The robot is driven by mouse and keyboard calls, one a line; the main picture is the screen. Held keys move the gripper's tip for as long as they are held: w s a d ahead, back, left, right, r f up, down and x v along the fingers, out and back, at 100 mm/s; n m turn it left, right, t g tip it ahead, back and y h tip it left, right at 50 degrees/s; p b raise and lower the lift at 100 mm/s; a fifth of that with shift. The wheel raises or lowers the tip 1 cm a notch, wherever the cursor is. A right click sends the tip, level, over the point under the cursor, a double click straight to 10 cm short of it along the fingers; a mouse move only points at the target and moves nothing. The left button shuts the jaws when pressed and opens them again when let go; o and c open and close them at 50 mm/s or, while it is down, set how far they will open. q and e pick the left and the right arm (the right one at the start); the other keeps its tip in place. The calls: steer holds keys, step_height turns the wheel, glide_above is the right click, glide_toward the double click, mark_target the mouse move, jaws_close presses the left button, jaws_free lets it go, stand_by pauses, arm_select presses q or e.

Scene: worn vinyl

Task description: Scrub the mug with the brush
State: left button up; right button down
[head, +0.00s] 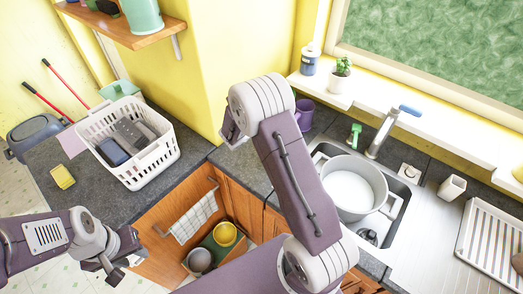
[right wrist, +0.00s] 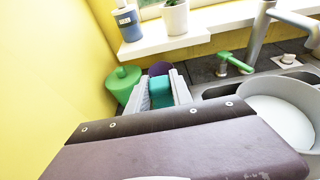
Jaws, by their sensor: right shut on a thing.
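A purple mug (head: 304,113) stands on the counter in the back corner, left of the sink. In the right wrist view the mug (right wrist: 159,69) is partly hidden behind my right gripper (right wrist: 163,92). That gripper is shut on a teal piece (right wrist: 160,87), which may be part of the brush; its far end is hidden. I cannot tell whether it touches the mug. In the head view my right arm covers the gripper's fingers. My left gripper (head: 112,266) hangs low at the left, away from the mug; its opening is unclear.
A green object (right wrist: 122,84) stands beside the gripper near the yellow wall. The sink (head: 394,212) holds a large grey pot (head: 352,186), with a tap (head: 385,133) behind. A white basket (head: 150,164) stands on the left counter. A plant (head: 342,71) stands on the sill above.

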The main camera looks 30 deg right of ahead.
steer(key=shift+s, duration=0.1)
steer(key=shift+d, duration=0.1)
steer(key=shift+w+d+f, duration=0.1)
steer(key=shift+w+d, duration=0.15)
steer(key=shift+w, duration=0.2)
steer(key=shift+w+d, duration=0.2)
steer(key=shift+w, duration=0.25)
